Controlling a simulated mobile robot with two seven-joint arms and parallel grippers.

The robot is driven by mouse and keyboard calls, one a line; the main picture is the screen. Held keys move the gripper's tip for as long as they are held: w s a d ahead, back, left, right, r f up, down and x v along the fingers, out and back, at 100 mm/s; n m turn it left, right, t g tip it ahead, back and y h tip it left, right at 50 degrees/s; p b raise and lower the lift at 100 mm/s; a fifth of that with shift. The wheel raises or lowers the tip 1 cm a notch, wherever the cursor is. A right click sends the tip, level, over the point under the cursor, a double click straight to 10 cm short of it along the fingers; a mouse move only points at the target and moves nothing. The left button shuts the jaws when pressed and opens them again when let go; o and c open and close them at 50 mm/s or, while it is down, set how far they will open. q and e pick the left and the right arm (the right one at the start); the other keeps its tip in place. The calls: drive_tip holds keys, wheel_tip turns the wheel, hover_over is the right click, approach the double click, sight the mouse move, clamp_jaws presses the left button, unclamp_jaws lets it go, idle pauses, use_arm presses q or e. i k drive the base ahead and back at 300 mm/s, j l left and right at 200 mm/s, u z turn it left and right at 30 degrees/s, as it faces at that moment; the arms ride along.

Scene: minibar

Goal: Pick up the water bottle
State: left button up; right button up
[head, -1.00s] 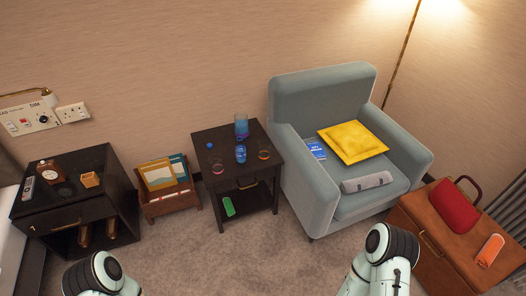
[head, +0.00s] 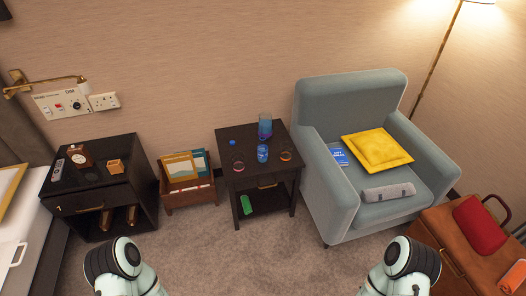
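A small blue bottle (head: 262,153), which looks like the water bottle, stands upright on the dark side table (head: 243,136) in the middle of the head view. A taller blue see-through vessel (head: 265,128) stands just behind it. A green object (head: 246,205) lies on the table's lower shelf; I cannot tell what it is. Parts of my two arms show at the bottom edge, well in front of the table and apart from everything on it. Neither gripper's fingers are visible.
Coasters or small dishes (head: 286,156) and a small blue item (head: 232,142) share the tabletop. A grey armchair (head: 345,95) stands close on the right, a magazine rack (head: 190,193) and dark cabinet (head: 95,185) on the left. Carpet (head: 245,250) in front is clear.

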sight(262, 146)
drive_tip(key=i+j+u, duration=0.1)
drive_tip(key=i+j, duration=0.2)
drive_tip(key=i, duration=0.2)
drive_tip(key=i+j, duration=0.25)
drive_tip(key=i, duration=0.25)
drive_tip(key=i+j+u, duration=0.15)
drive_tip(key=i, duration=0.35)
drive_tip(key=i+j+u, duration=0.1)
drive_tip(key=i+j, duration=0.2)
drive_tip(key=i, duration=0.2)
